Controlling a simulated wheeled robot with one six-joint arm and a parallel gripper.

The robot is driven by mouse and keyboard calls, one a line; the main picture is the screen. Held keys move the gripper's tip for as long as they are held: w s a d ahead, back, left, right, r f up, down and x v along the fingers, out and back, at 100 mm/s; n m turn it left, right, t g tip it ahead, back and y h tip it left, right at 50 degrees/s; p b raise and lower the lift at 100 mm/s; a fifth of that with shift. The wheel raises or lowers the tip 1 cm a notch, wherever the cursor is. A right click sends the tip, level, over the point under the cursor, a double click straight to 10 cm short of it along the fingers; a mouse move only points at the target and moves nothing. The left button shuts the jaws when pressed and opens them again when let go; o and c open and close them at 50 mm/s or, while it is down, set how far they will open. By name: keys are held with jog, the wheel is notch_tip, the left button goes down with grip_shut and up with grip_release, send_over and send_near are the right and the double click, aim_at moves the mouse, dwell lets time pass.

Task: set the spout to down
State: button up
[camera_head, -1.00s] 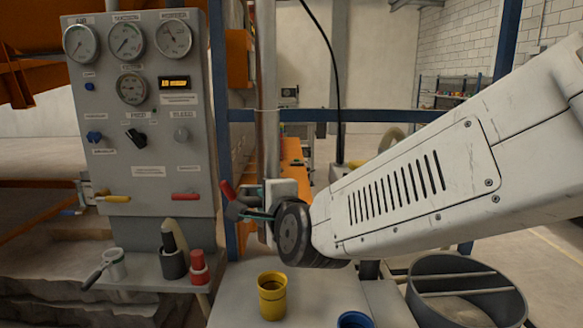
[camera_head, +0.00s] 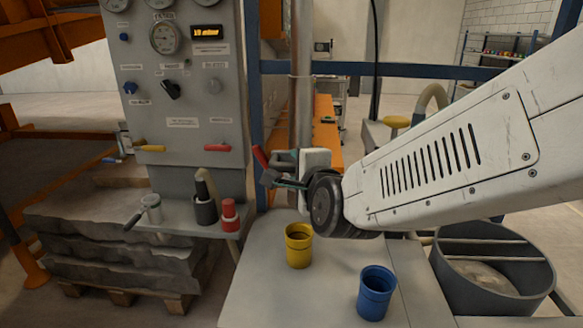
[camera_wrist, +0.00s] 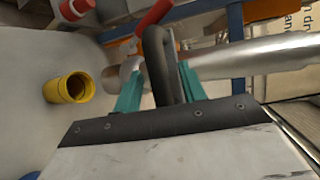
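In the wrist view a dark grey curved piece (camera_wrist: 160,50), which looks like the spout, stands between the teal fingers of my gripper (camera_wrist: 160,85). One finger is on each side of it; I cannot tell whether both touch it. A red handle (camera_wrist: 153,16) lies just beyond. A pale metal pipe (camera_wrist: 250,58) runs off to the right. In the head view my gripper (camera_head: 291,182) is at the foot of the upright pipe (camera_head: 301,90), beside the red handle (camera_head: 260,157). My wrist hides part of the spout there, so its direction is unclear.
A yellow cup (camera_head: 298,246) and a blue cup (camera_head: 375,293) stand on the grey bench (camera_head: 262,295) below my gripper. A grey control panel (camera_head: 185,100) with a shelf of bottles is at left. A round dark bin (camera_head: 540,272) is at right.

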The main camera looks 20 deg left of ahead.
jog(key=v, duration=0.7)
jog(key=shift+s+d, duration=0.25)
jog(key=shift+s, duration=0.05)
jog(key=shift+r, duration=0.1)
jog(key=s+f+n+g+h, duration=0.1)
jog(key=s+f+n+g, duration=0.3)
jog(key=f+n, duration=0.2)
jog(key=s+d+f+n+g+h, duration=0.3)
jog(key=d+n, duration=0.1)
jog(key=d, duration=0.3)
jog(key=s+d+r+g+h, duration=0.1)
jog(key=s+d+h, duration=0.1)
jog(key=d, duration=0.9)
jog(key=s+d+r+g+h, duration=0.1)
jog(key=s+d, duration=0.4)
jog(key=d, duration=0.7)
jog(key=s+d+r+n+g+h, duration=0.1)
jog(key=s+d+h, duration=0.2)
jog(key=d, duration=0.9)
jog(key=shift+s+r+g, duration=0.25)
jog(key=shift+s+g, duration=0.1)
jog(key=shift+g, duration=0.05)
